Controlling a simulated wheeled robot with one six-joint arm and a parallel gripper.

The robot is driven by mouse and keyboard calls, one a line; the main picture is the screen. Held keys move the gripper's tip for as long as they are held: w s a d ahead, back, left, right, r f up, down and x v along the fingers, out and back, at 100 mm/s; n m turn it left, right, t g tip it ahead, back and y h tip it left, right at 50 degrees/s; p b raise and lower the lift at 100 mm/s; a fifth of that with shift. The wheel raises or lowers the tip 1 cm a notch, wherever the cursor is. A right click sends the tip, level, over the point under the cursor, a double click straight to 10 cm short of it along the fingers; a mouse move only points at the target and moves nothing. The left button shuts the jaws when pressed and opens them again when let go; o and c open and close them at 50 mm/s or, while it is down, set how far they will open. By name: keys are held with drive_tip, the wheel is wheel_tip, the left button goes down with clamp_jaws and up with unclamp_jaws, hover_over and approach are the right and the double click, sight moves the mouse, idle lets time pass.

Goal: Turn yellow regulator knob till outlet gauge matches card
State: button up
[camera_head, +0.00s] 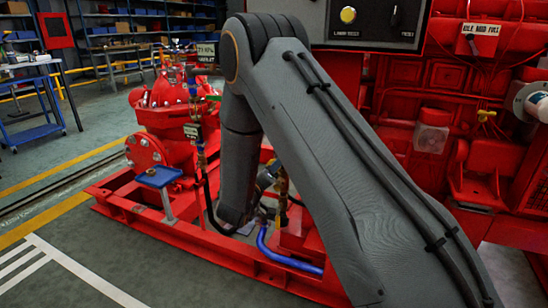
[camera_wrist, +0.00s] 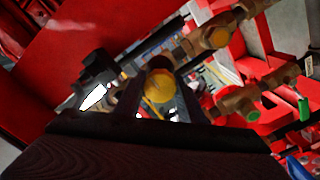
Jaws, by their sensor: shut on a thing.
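In the wrist view the yellow regulator knob (camera_wrist: 158,88) sits between the two dark fingers of my gripper (camera_wrist: 158,80), which is shut on it. In the head view my arm hides the knob and most of my gripper. A card (camera_head: 206,52) reading what looks like "71 KPA" stands above the red pump, left of my arm. I cannot make out the outlet gauge or a needle reading in either view. A bright white patch (camera_wrist: 94,97) lies left of the fingers in the wrist view; I cannot tell what it is.
Brass pipe fittings (camera_wrist: 215,38) run close to the right of my gripper, one with a green cap (camera_wrist: 253,115). The red pump (camera_head: 160,95) and red base frame (camera_head: 190,243) lie left of my arm. A blue hose (camera_head: 285,258) runs low. The floor at front left is clear.

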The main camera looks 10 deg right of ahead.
drive_tip(key=n+p, duration=0.4)
drive_tip(key=shift+r+n+p, duration=0.1)
drive_tip(key=shift+n+p, duration=0.2)
drive_tip(key=shift+p, duration=0.1)
drive_tip(key=shift+n+p, duration=1.75)
drive_tip(key=shift+n, duration=0.75)
drive_tip(key=o, duration=1)
drive_tip(key=shift+o, duration=0.2)
drive_tip(key=v, duration=0.8)
drive_tip(key=shift+p, duration=0.4)
drive_tip(key=shift+w, duration=0.1)
